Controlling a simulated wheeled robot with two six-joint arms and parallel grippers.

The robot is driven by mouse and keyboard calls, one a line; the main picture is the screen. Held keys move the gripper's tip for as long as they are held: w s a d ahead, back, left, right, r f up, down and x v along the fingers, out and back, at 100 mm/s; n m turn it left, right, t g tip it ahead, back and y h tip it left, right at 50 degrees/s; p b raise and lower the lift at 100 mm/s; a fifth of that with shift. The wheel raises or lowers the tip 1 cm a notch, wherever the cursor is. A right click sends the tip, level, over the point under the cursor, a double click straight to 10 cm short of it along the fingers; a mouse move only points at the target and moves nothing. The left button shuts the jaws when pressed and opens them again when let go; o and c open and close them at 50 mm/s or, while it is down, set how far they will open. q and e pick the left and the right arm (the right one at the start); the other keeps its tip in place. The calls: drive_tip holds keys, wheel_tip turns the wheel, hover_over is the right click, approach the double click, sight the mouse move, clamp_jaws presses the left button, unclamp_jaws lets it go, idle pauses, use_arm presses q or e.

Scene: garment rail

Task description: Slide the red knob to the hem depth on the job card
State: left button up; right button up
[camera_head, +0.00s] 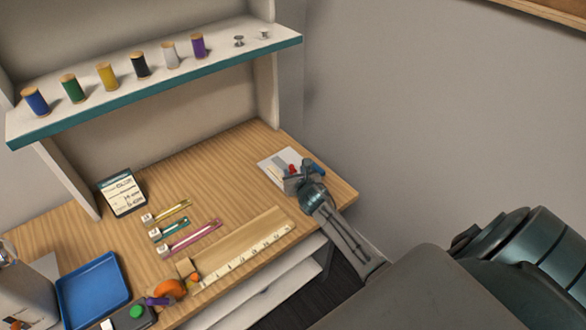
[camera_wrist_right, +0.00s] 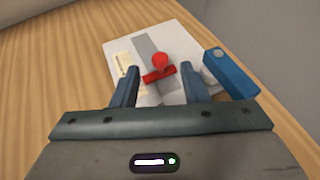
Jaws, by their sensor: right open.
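The red knob (camera_wrist_right: 160,65) sits on a grey strip (camera_wrist_right: 150,50) across a white plate (camera_wrist_right: 178,38). In the head view the knob (camera_head: 291,168) shows small, at the table's right end on the white plate (camera_head: 275,160). My right gripper (camera_wrist_right: 160,88) is open, with one finger on each side of the knob's near part; whether they touch it I cannot tell. The gripper (camera_head: 298,182) covers part of the plate in the head view. The job card (camera_head: 122,193) stands in a dark frame at the table's back left; its writing is too small to read. My left gripper is not in view.
A blue block (camera_wrist_right: 230,75) lies close right of my right fingers. A wooden ruler board (camera_head: 245,248), several coloured strips (camera_head: 190,238), a blue tray (camera_head: 93,290) and an orange object (camera_head: 171,289) lie further left. A shelf (camera_head: 155,75) with several spools hangs above.

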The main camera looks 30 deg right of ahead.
sight(292, 168)
drive_tip(key=shift+x, duration=1.65)
clamp_jaws()
